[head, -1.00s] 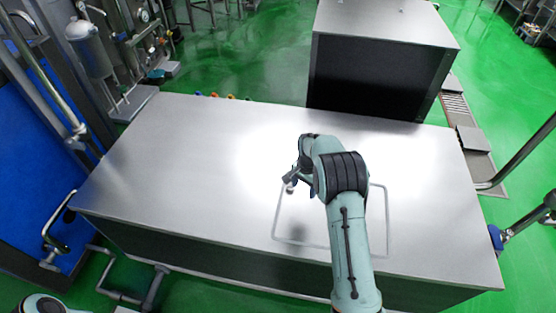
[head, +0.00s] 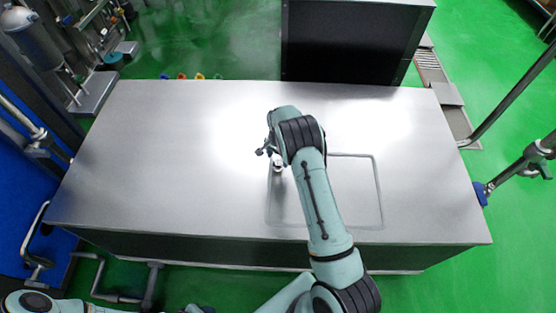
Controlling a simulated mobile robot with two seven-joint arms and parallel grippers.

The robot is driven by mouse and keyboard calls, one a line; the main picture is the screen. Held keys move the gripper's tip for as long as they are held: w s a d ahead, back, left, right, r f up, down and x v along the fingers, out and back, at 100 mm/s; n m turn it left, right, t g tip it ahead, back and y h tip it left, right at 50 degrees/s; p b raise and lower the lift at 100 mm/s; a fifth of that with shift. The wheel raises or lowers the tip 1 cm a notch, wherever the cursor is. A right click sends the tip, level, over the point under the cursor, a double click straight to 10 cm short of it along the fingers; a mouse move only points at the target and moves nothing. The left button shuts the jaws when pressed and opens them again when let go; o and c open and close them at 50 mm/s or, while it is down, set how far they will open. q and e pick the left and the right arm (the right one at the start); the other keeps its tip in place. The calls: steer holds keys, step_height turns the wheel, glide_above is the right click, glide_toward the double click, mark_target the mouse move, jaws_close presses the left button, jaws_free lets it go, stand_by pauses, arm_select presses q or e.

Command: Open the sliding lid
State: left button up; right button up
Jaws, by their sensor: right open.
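The sliding lid (head: 348,195) is a flat steel panel with a rounded rectangular outline, set in the top of the steel counter. A small round knob (head: 278,166) shows near its left edge. My right gripper (head: 266,152) is open, just above and left of the knob in the picture. My arm hides part of the lid, and I cannot tell whether the fingers touch the knob. The lid looks closed, with no opening visible. My left gripper is out of view; only a piece of that arm shows at the bottom left.
The steel counter (head: 150,165) is bare around the lid. A dark steel box (head: 345,45) stands behind it. Small coloured fittings (head: 190,77) show at its back edge. Pipes and machinery (head: 40,50) stand at the left, and green floor lies around.

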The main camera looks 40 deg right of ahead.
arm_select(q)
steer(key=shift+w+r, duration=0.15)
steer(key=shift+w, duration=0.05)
arm_select(e)
steer(key=shift+f, duration=1.4)
jaws_close()
steer(key=s+d+b, duration=0.1)
steer(key=s+d, duration=0.2)
steer(key=d, duration=0.1)
steer(key=s+d+b, duration=0.1)
steer(key=s+d, duration=0.3)
steer(key=s+d+b, duration=0.2)
steer(key=s+d, duration=0.2)
steer(key=d, duration=0.1)
steer(key=shift+f, duration=0.1)
steer(key=b, duration=0.2)
glide_above(368, 171)
steer(key=shift+s+d, duration=0.1)
steer(key=shift+s, duration=0.05)
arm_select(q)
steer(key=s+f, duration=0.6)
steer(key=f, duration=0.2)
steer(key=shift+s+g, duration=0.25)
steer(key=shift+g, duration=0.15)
arm_select(e)
jaws_free()
steer(key=shift+r, duration=0.2)
